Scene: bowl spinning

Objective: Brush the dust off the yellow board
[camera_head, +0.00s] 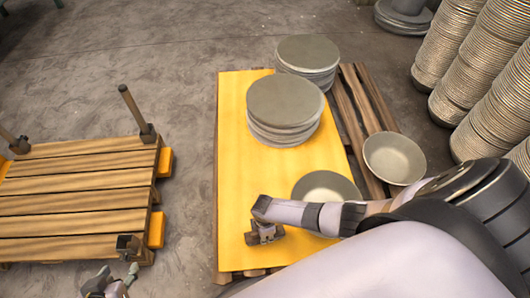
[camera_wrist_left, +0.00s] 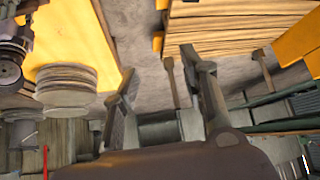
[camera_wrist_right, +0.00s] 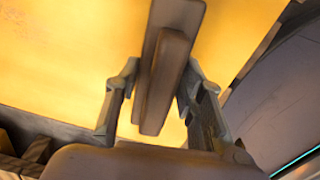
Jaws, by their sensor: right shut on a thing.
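The yellow board (camera_head: 232,150) lies flat on a pallet in the middle of the head view. My right gripper (camera_head: 266,232) is over the board's near part, its arm coming in from the right. It is shut on a brown brush (camera_wrist_right: 165,85), which shows between its fingers in the right wrist view with the yellow surface behind it. I cannot tell whether the brush touches the board. No dust can be made out. My left gripper (camera_head: 110,286) is at the bottom left of the head view. Its fingers are apart and empty in the left wrist view (camera_wrist_left: 160,90).
Stacks of round metal discs (camera_head: 285,105) stand on and behind the board. One bowl (camera_head: 322,186) rests on the board beside my right arm; another bowl (camera_head: 394,158) is to its right. A wooden pallet (camera_head: 75,190) with posts lies left. Tall bowl stacks (camera_head: 470,60) stand right.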

